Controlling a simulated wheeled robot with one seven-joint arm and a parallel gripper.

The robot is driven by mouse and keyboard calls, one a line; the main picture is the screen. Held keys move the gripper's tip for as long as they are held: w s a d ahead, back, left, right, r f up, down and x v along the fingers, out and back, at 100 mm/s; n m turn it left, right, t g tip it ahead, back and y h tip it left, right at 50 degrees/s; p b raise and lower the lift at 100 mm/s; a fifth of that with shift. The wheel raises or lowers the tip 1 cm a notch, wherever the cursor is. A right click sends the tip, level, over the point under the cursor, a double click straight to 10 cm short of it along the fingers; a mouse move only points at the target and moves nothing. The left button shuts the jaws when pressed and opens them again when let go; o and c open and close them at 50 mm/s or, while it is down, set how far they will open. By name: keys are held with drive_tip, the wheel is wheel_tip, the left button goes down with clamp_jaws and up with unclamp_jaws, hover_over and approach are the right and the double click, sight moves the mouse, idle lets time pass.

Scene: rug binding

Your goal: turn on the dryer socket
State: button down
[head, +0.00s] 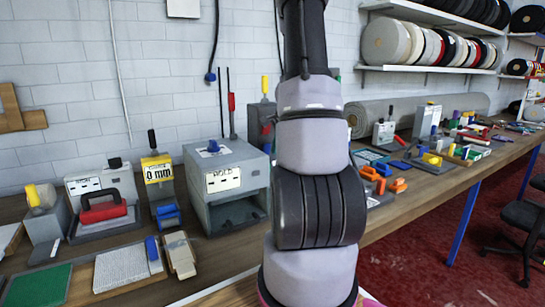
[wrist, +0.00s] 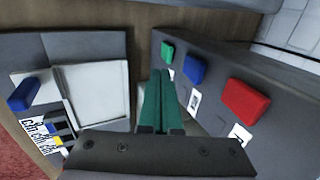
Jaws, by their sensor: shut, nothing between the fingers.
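In the wrist view, a grey box has a green switch (wrist: 168,52), a blue switch (wrist: 194,70) and a red switch (wrist: 245,100) in a row, with small white labels beside them. The labels are too small to read, so I cannot tell which one belongs to the dryer socket. My gripper (wrist: 160,76) has green fingers, shut and empty. Its tips appear just below and left of the green switch; I cannot tell whether they touch anything. In the head view my arm covers the middle of the bench, and the gripper does not show.
In the wrist view, a grey device with a pale plate (wrist: 95,92) and a blue knob (wrist: 24,94) lies to the left. In the head view, a grey open-fronted box (head: 228,185) and a red-handled press (head: 102,208) stand on the bench (head: 205,262). Shelves of rolls (head: 425,70) hang at right.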

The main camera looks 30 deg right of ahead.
drive_tip(key=x, duration=0.9)
drive_tip(key=shift+w, duration=0.1)
drive_tip(key=shift+w+r+g, duration=0.1)
drive_tip(key=shift+w+g, duration=0.3)
drive_tip(key=shift+g, duration=0.1)
drive_tip(key=shift+r, duration=0.8)
